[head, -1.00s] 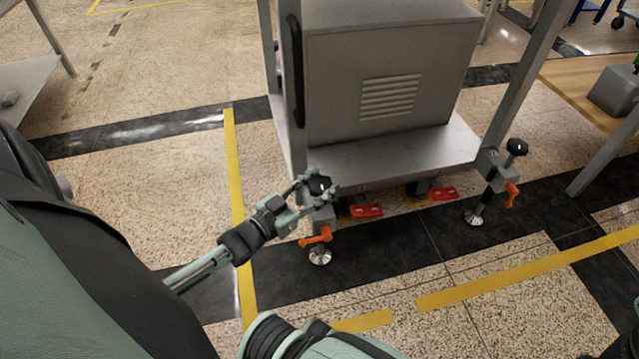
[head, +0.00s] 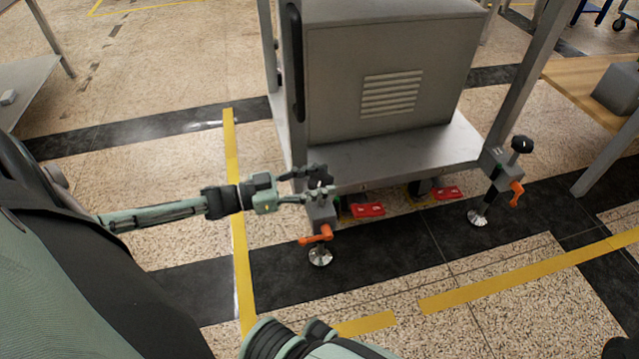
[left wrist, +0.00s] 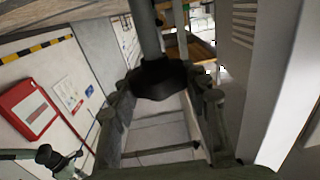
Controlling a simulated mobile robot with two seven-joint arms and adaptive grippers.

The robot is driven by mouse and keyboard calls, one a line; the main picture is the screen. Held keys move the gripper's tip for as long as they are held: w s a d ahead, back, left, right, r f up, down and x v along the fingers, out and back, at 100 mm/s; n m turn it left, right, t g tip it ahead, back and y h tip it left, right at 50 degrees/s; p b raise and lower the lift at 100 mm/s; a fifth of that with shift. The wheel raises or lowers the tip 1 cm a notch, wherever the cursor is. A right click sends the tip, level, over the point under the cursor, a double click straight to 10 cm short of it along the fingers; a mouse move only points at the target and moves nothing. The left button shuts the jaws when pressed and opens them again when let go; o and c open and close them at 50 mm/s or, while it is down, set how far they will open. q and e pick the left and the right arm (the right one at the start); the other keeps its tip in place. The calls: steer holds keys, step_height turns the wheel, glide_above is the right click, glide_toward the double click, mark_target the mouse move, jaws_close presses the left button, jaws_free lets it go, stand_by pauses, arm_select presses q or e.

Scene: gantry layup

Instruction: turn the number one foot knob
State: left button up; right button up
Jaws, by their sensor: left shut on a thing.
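The near-left foot of the gantry cart has a black knob (head: 318,181) on top of a grey block (head: 321,210), with an orange lever (head: 316,236) and a round metal foot pad (head: 320,256) below. My left gripper (head: 308,184) comes in from the left and is shut on this knob. In the left wrist view the black knob (left wrist: 160,80) sits between the two fingers of my left gripper (left wrist: 160,108). The fingers hide part of the knob, and I cannot read a number on it. My right gripper is not in view.
A second foot with a black knob (head: 522,144) and orange lever (head: 517,194) stands at the cart's right corner. Red pedals (head: 368,210) sit under the cart shelf (head: 400,153). A wooden table (head: 580,90) is at right. The floor left of the cart is clear.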

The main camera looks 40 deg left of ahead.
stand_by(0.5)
arm_select(q)
steer(key=o, duration=1.2)
steer(key=shift+c, duration=0.2)
steer(key=v, duration=1.2)
steer(key=shift+w, duration=0.1)
